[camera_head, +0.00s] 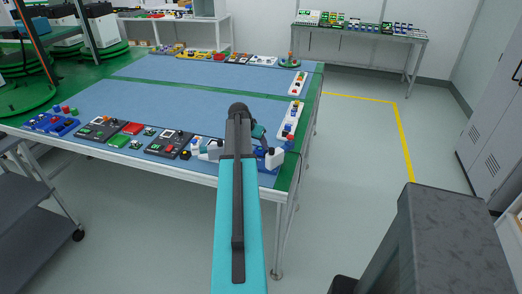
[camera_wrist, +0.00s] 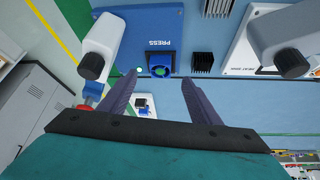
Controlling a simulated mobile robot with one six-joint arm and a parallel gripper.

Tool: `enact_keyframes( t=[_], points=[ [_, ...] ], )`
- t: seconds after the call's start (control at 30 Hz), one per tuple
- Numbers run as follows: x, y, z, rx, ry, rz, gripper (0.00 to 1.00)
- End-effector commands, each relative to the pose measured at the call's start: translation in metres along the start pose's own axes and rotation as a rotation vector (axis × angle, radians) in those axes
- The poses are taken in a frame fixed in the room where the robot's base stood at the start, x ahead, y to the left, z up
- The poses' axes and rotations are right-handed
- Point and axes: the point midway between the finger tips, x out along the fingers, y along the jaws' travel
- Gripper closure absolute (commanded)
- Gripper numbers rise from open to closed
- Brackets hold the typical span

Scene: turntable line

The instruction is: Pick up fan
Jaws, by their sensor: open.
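A small dark fan with a blue and green ring (camera_wrist: 160,64) shows in the wrist view. It sits at the lower edge of a blue fixture (camera_wrist: 152,24) marked PRESS. My gripper (camera_wrist: 159,79) is open, its two dark fingers spread, with nothing between the tips. The fan appears between and just beyond the fingertips; I cannot tell the height gap. In the head view my arm reaches over the near right part of the table, and I cannot make out the fan there.
A back table (camera_head: 360,32) holds more parts.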

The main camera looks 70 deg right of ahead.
Motion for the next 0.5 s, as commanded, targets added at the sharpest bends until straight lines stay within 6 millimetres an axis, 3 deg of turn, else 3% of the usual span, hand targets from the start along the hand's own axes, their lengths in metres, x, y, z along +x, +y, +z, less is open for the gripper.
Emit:
enact_keyframes(
  t=[0.27,0.5],
  points=[
    [0.002,0.0,-0.001,0.0,0.0,0.0,0.43],
    [0.017,-0.002,-0.004,0.0,-0.002,0.001,0.43]
  ],
)
